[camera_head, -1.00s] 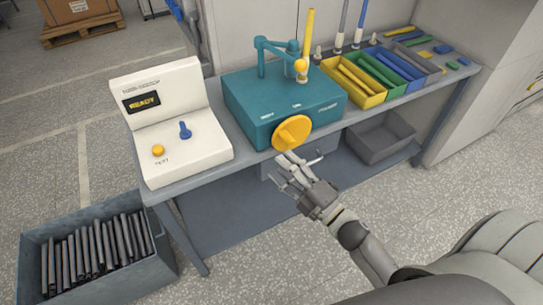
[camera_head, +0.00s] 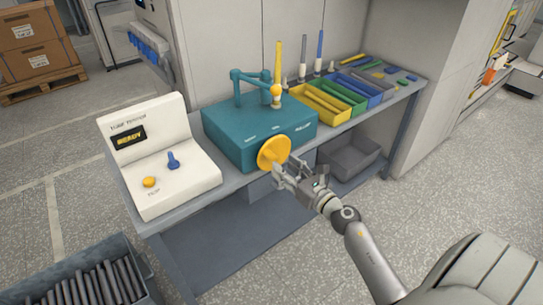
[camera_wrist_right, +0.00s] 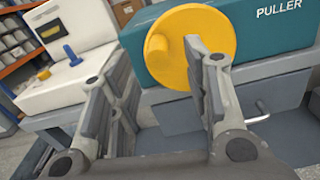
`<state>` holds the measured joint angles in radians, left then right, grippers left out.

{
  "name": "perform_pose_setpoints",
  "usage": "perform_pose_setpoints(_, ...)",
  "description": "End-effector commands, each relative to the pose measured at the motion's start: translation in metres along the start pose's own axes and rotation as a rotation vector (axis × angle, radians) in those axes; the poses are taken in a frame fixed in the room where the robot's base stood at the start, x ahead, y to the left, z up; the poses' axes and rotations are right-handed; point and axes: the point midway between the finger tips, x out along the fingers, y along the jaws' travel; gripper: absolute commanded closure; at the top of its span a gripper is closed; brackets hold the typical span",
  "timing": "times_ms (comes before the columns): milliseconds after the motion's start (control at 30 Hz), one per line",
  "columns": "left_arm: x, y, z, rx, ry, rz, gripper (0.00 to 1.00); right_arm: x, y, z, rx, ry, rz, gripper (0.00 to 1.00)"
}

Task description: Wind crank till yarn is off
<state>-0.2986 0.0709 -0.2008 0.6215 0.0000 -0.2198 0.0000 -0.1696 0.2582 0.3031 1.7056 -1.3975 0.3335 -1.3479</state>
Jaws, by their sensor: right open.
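The yellow crank disc (camera_head: 273,152) is on the front of the teal puller box (camera_head: 230,130); its round knob (camera_wrist_right: 157,47) shows in the right wrist view. My right gripper (camera_head: 284,172) is open and empty, just in front of and below right of the disc. In the wrist view its fingers straddle the knob's line, with the right finger overlapping the disc; I cannot tell whether they touch. A yellow bobbin (camera_head: 277,62) stands upright on the box beside a teal jointed arm (camera_head: 250,77). My left gripper is not in view.
A white tester (camera_head: 155,165) reading READY stands left on the grey bench (camera_head: 190,215). Sorting bins (camera_head: 320,108) in yellow, green, blue and grey are at right. A crate of dark bobbins (camera_head: 145,280) is on the floor at left. A grey bin (camera_head: 350,157) sits below the bench.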

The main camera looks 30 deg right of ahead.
Motion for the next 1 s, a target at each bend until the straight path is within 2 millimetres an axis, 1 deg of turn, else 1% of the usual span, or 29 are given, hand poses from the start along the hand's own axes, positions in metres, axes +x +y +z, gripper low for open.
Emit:
perform_pose_setpoints(33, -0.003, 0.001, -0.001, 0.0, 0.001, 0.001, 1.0, 0.009, 0.001, 0.002, 0.002, -0.002, 0.001, 0.56)
perform_pose_setpoints(200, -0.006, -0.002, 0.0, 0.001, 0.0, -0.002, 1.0, 0.035, 0.001, 0.001, 0.003, -0.001, 0.0, 0.56)
perform_pose_setpoints(400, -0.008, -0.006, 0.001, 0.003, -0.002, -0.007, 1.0, 0.059, 0.001, 0.0, 0.003, -0.001, 0.002, 0.56)
perform_pose_setpoints(600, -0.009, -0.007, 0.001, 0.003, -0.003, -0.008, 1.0, 0.069, 0.001, -0.001, 0.002, 0.001, 0.002, 0.56)
perform_pose_setpoints(900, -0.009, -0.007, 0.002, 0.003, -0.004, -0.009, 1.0, 0.07, 0.001, -0.001, 0.002, 0.001, 0.002, 0.56)
perform_pose_setpoints(1000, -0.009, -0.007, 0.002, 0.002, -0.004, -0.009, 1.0, 0.07, 0.001, -0.001, 0.003, 0.001, 0.002, 0.69)
